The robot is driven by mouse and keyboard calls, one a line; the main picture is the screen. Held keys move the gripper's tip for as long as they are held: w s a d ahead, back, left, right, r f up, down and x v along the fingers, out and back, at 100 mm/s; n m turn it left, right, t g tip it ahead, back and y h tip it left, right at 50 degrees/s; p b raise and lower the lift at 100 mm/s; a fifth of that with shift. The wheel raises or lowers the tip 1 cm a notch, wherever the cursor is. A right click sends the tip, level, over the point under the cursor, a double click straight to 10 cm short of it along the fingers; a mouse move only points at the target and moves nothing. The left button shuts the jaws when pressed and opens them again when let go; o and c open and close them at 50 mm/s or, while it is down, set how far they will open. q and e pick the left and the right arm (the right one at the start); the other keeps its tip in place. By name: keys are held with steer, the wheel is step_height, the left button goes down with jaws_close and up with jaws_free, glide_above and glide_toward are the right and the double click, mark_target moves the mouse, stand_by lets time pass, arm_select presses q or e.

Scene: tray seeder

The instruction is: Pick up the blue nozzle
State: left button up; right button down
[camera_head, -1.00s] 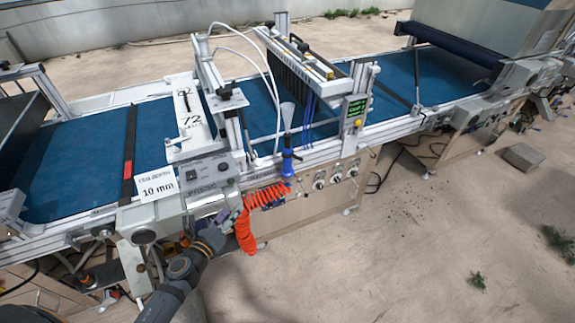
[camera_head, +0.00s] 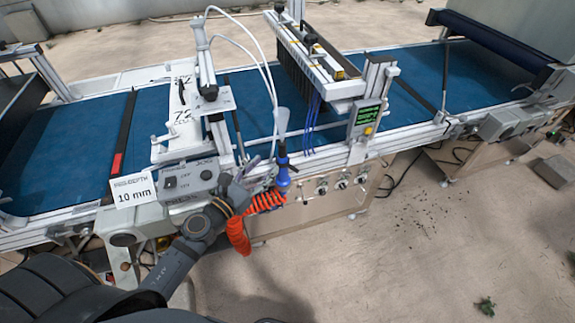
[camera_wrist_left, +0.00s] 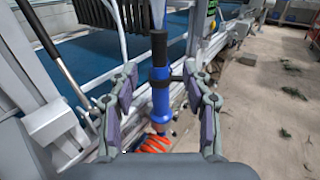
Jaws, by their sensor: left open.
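The blue nozzle (camera_head: 283,178) hangs upright at the front rail of the seeder, with a black upper part and an orange coiled hose (camera_head: 240,232) below it. In the left wrist view the nozzle (camera_wrist_left: 161,100) stands between the two spread fingers of my left gripper (camera_wrist_left: 160,108), held in a dark clip at its side. The fingers appear apart from it on both sides. In the head view my left gripper (camera_head: 258,176) is just left of the nozzle, partly blurred against the machine. My right gripper is not in view.
The blue conveyor belt (camera_head: 65,138) runs behind the front rail. A control box (camera_head: 190,182) and a "10 mm" sign (camera_head: 134,190) are left of the gripper. A small green display (camera_head: 368,116) and knobs (camera_head: 342,184) are to the right.

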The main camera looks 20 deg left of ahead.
mark_target(280, 149)
arm_select(q)
steer(key=x, duration=0.1)
steer(key=p+x, duration=0.2)
steer(key=x, duration=0.1)
steer(key=shift+r, duration=0.3)
steer(key=shift+w+d+f, duration=0.15)
steer(key=shift+w+f, duration=0.05)
steer(key=shift+w, duration=0.1)
steer(key=shift+w+r+p, duration=0.3)
steer(key=shift+w+p, duration=0.05)
steer(key=shift+w, duration=0.05)
steer(key=p+x, duration=0.1)
steer(key=x, duration=0.3)
steer(key=shift+r, duration=0.1)
steer(key=shift+w+d, duration=0.15)
steer(key=shift+w, duration=0.05)
steer(key=shift+s, duration=0.15)
steer(key=shift+c, duration=0.9)
jaws_close()
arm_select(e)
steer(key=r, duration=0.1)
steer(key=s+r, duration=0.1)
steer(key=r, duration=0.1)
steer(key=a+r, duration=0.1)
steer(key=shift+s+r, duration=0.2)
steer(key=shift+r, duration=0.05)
